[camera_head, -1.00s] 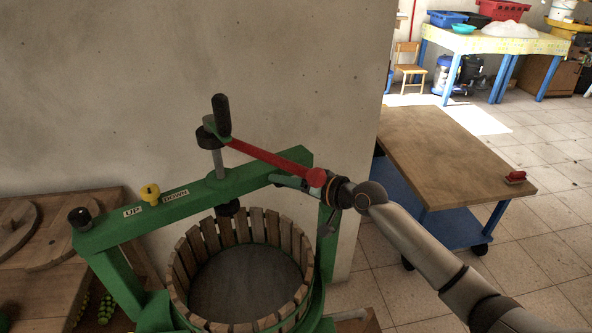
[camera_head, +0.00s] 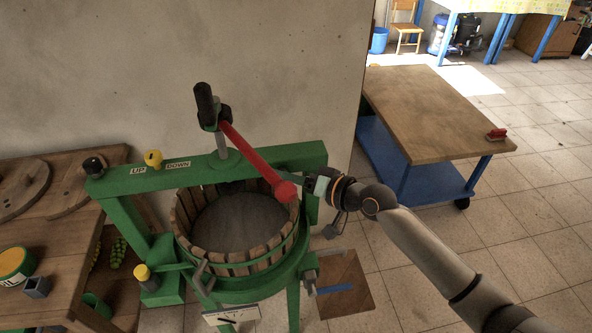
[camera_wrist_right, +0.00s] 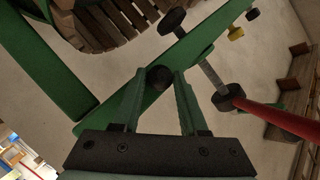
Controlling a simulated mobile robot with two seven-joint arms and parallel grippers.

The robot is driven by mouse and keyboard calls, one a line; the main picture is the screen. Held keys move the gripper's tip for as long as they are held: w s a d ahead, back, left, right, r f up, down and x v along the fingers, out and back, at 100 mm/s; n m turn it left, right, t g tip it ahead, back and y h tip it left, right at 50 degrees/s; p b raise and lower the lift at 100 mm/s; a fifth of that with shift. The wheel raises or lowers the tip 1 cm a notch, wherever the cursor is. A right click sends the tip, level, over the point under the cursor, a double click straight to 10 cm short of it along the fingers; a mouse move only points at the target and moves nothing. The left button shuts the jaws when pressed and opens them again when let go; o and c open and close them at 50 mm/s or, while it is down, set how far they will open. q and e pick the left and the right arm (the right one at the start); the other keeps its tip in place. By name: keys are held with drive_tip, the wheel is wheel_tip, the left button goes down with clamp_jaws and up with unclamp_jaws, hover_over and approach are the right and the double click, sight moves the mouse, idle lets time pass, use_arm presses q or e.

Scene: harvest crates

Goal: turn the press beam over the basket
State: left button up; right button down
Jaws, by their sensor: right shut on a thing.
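The green press beam (camera_head: 235,167) spans the back of the wooden-slat basket (camera_head: 182,227) in the head view, marked UP and DOWN near its left end. A red lever (camera_head: 250,153) tops its screw and slants toward me. My right gripper (camera_head: 287,179) is at the beam's right part, its fingertips partly behind the lever's red end. In the wrist view its fingers (camera_wrist_right: 160,82) are closed around a dark round knob (camera_wrist_right: 158,76) at the beam. The beam (camera_wrist_right: 195,58) runs diagonally there. The basket looks empty. My left gripper is not in view.
A wooden table (camera_head: 62,200) stands at the left with a yellow-green tin (camera_head: 14,265). A wooden-topped cart (camera_head: 430,112) stands at the right. The wall (camera_head: 290,60) is close behind the press. Tiled floor is open at the right.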

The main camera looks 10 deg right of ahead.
drive_tip(key=shift+s+a+r, duration=0.1)
drive_tip(key=shift+s+a, duration=0.2)
drive_tip(key=shift+a, duration=0.2)
drive_tip(key=c, duration=0.8)
unclamp_jaws()
drive_tip(key=o, duration=0.3)
drive_tip(key=shift+w+a, duration=0.1)
drive_tip(key=shift+a, duration=0.05)
drive_tip(key=shift+d, duration=0.25)
drive_tip(key=b+v, duration=0.1)
drive_tip(key=v, duration=1.1)
drive_tip(key=shift+d, duration=0.1)
